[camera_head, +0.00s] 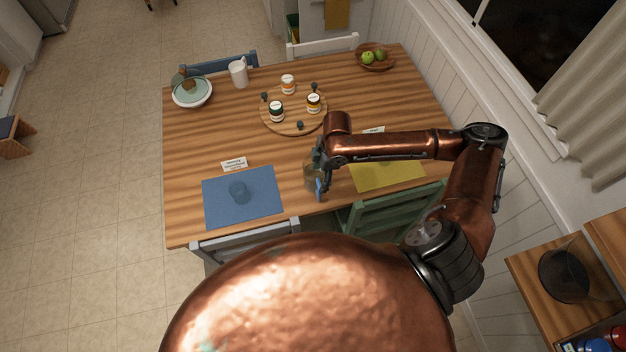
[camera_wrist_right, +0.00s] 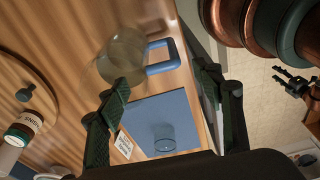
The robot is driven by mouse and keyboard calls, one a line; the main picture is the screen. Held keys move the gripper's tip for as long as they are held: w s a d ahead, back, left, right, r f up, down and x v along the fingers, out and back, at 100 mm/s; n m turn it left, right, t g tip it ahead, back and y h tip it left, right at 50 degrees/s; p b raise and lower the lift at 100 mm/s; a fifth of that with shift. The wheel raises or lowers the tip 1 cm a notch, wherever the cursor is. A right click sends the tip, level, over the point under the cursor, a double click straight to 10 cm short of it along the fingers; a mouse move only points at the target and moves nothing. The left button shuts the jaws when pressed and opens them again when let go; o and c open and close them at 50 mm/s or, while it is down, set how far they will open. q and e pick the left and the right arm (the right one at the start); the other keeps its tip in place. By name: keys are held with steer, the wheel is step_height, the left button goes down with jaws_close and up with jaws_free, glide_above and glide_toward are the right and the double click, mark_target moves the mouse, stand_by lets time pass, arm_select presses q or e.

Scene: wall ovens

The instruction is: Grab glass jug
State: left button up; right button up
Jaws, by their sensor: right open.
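The glass jug (camera_head: 311,177) stands near the front edge of the wooden table, between the blue and yellow mats. It is clear, with a blue handle, and is partly hidden by my right gripper in the head view. My right gripper (camera_head: 323,178) is open at the jug's handle side. In the right wrist view, the jug (camera_wrist_right: 122,56) shows beyond the left finger, which overlaps its lower part. Its blue handle (camera_wrist_right: 163,56) shows ahead of the gap between the fingers (camera_wrist_right: 172,105). I cannot tell whether they touch. My left gripper (camera_wrist_right: 292,84) is small and dark at the right edge there.
A blue mat (camera_head: 215,208) with a glass (camera_head: 239,191) lies left of the jug. A yellow mat (camera_head: 395,178) lies right. Chairs, including a green one (camera_head: 390,212), line the front edge. A round board (camera_head: 290,123) with several jars stands behind.

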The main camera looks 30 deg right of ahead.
mark_target(319, 182)
steer(key=f+b, duration=0.1)
steer(key=f, duration=0.2)
steer(key=shift+w+b, duration=0.3)
steer(key=shift+b, duration=0.1)
steer(key=shift+s+f+b, duration=0.1)
steer(key=shift+f+b, duration=0.6)
steer(key=shift+f, duration=0.5)
steer(key=shift+a+f, duration=0.2)
steer(key=shift+f, duration=0.6)
steer(key=shift+a+f+b, duration=0.2)
steer(key=shift+a+f, duration=0.05)
steer(key=shift+f, duration=1.1)
steer(key=shift+a+f+b, duration=0.2)
steer(key=shift+a+f, duration=0.05)
steer(key=shift+f, duration=1.05)
arm_select(q)
step_height(319, 182, down, 5)
steer(key=shift+r, duration=0.15)
arm_select(e)
steer(key=shift+s, duration=0.1)
steer(key=shift+c, duration=0.6)
jaws_close()
